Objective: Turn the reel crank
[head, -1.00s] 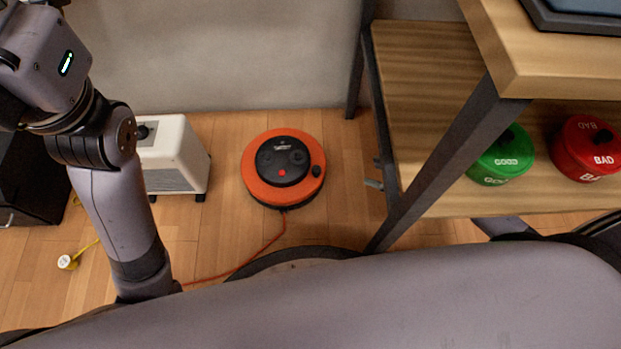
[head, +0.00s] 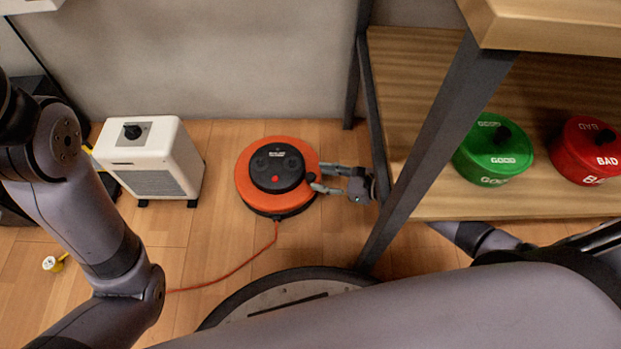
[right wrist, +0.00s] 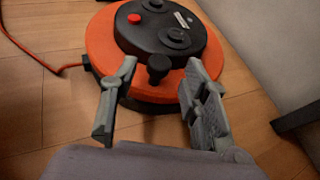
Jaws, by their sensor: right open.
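The orange cable reel (head: 256,203) lies flat on the wooden floor, with a black hub (head: 278,167) and a red button on top. It also shows in the right wrist view (right wrist: 104,50). The crank is a small black knob (right wrist: 158,67) near the reel's rim; in the head view it is mostly hidden by a fingertip. My right gripper (head: 318,179) reaches in from the right, by the reel's edge. In the right wrist view its fingers (right wrist: 158,82) are open, one on each side of the knob, with gaps visible. My left gripper is out of view.
A shelf leg (head: 430,145) and lower shelf (head: 545,206) stand right of the reel, holding a green pot (head: 492,165) and a red pot (head: 588,162). A white heater (head: 150,160) stands to the left. A red cord (head: 240,264) crosses the floor.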

